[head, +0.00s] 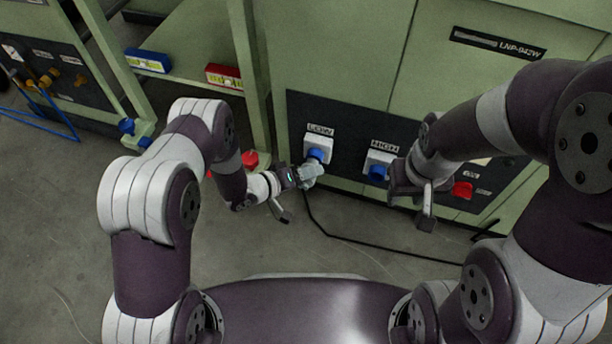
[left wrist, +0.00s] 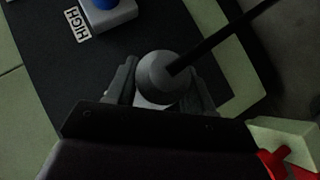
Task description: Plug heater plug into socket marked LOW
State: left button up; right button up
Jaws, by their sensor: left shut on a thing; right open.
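The LOW socket (head: 319,142) is a white housing with a blue front on the dark panel, its label above it. My left gripper (head: 309,174) is just below and in front of it, shut on the heater plug. In the left wrist view the grey round plug (left wrist: 158,76) sits between the fingers, with its black cable (left wrist: 220,40) running off to the upper right. The plug and gripper hide the LOW socket there, so I cannot tell whether the plug is in it. The similar HIGH socket (head: 379,163) is to the right. My right gripper (head: 408,192) is open and empty beside HIGH.
The cable (head: 345,238) runs along the floor before the green cabinet (head: 335,50). A red part (head: 463,190) is right of my right gripper. A blue-and-white box (head: 148,60) and a red-and-white box (head: 224,76) are on the shelf at left. Open floor lies in front.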

pick_arm(q)
jog(key=shift+w+d+b, duration=0.15)
jog(key=shift+w+d, duration=0.05)
jog(key=shift+w, duration=0.4)
jog(key=shift+w+d+b, duration=0.15)
jog(key=shift+w+d, duration=0.05)
jog(key=shift+w, duration=0.4)
jog(key=o, duration=1.2)
